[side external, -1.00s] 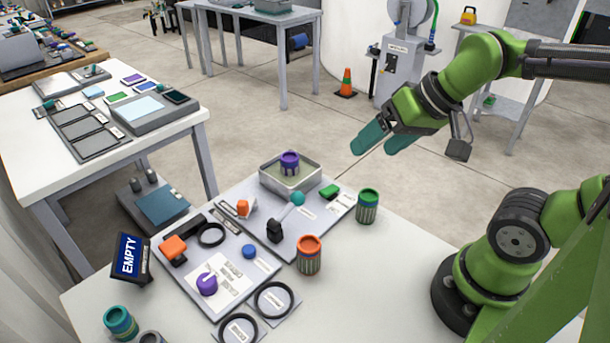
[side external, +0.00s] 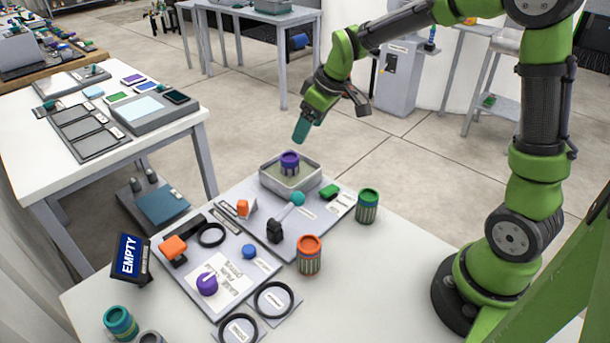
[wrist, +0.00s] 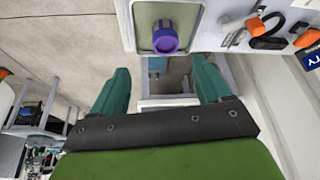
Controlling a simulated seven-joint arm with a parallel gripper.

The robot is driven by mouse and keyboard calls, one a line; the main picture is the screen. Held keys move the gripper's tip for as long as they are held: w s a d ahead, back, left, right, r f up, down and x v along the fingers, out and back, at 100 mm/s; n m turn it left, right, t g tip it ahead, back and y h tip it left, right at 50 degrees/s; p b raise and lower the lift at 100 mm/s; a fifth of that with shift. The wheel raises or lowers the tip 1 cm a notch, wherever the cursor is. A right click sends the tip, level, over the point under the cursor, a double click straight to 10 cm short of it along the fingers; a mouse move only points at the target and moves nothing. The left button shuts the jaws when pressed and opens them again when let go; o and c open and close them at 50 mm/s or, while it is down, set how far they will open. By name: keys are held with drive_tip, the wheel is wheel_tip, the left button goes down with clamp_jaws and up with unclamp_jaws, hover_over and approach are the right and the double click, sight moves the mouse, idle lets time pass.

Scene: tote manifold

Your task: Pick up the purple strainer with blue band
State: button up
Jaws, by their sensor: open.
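The purple strainer (side external: 290,163) stands upright in a shallow grey tray (side external: 313,177) at the back of the white table. In the wrist view the purple strainer (wrist: 165,38) shows near the top centre, with a bluer ring on it, inside the tray (wrist: 143,12). My gripper (side external: 302,130) is above and slightly behind the tray, fingers pointing down, apart from the strainer. In the wrist view my gripper (wrist: 160,85) has its two teal fingers wide apart with nothing between them.
A green strainer (side external: 368,206) and an orange strainer (side external: 309,256) stand right of and in front of the tray. An "EMPTY" sign (side external: 129,256) stands at the left.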

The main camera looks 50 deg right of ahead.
sight(293, 157)
drive_tip(key=x, duration=0.8)
drive_tip(key=shift+w+a+f, duration=0.1)
drive_tip(key=shift+f, duration=0.25)
drive_tip(key=shift+a+x, duration=0.2)
drive_tip(key=shift+x, duration=1.15)
drive_tip(key=shift+a+x, duration=0.2)
drive_tip(key=shift+x, duration=1.1)
drive_tip(key=c, duration=1.1)
drive_tip(key=shift+c, duration=0.2)
drive_tip(key=shift+r, duration=0.15)
